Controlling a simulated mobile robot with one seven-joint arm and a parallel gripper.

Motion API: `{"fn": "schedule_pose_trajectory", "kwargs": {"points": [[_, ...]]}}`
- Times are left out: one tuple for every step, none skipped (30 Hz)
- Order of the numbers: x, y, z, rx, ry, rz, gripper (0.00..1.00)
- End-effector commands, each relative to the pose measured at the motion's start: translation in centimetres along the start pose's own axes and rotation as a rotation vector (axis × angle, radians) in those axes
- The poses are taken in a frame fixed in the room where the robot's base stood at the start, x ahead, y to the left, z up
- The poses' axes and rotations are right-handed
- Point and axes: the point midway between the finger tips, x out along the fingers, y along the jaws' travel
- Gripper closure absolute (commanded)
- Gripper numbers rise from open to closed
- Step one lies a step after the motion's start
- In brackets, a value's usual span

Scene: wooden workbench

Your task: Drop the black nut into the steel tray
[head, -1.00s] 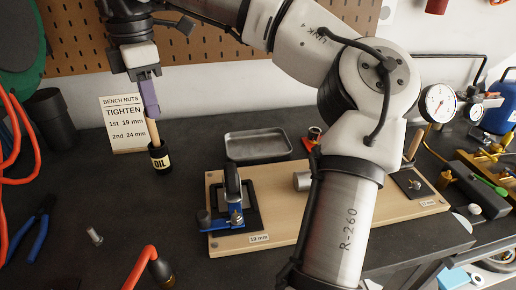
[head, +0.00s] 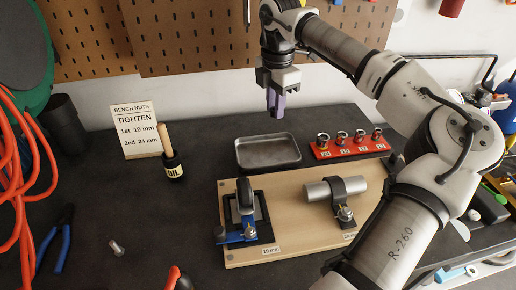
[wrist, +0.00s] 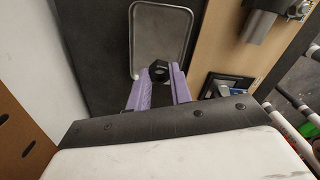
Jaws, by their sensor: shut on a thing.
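The black nut (wrist: 158,70) is held between the purple fingertips of my gripper (wrist: 158,76) in the wrist view. In the head view my gripper (head: 276,106) hangs above the bench, over the back of the steel tray, and the nut is too small to make out there. The steel tray (head: 267,166) is a shallow, empty rectangular tray on the dark bench. In the wrist view the tray (wrist: 133,40) lies below and beyond the nut, and the nut overlaps its near edge in the picture.
A red socket rack (head: 350,152) stands right of the tray. A wooden board (head: 290,195) with a blue clamp (head: 240,232) and a metal cylinder (head: 335,188) is in front. A pegboard wall is behind.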

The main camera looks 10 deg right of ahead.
Motion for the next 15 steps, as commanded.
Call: {"fn": "schedule_pose_trajectory", "kwargs": {"points": [[0.4, -0.1, 0.1, 0.0, 0.0, 0.0, 1.0], [0.6, -0.1, 0.1, 0.0, 0.0, 0.0, 1.0], [0.9, -0.1, 0.1, -0.001, 0.001, 0.0, 1.0], [1.1, 0.0, 0.1, -0.001, 0.001, 0.0, 1.0], [1.4, 0.0, 0.0, 0.0, 0.001, 0.0, 1.0], [1.9, 0.0, 0.0, 0.0, 0.002, -0.001, 1.0], [2.2, 0.0, 0.0, 0.0, 0.002, -0.001, 1.0], [2.6, 0.0, 0.0, 0.0, 0.002, -0.001, 1.0], [3.0, 0.0, 0.0, 0.0, 0.003, -0.001, 1.0], [3.4, 0.0, 0.0, 0.0, 0.003, -0.001, 1.0], [3.8, 0.0, 0.0, 0.0, 0.002, -0.001, 1.0], [4.3, 0.0, 0.0, 0.0, 0.002, -0.001, 1.0], [4.6, 0.0, 0.0, 0.0, 0.001, -0.001, 1.0], [4.9, 0.0, 0.0, 0.0, 0.001, -0.001, 1.0], [5.3, 0.0, 0.0, 0.0, 0.001, -0.001, 1.0]]}}
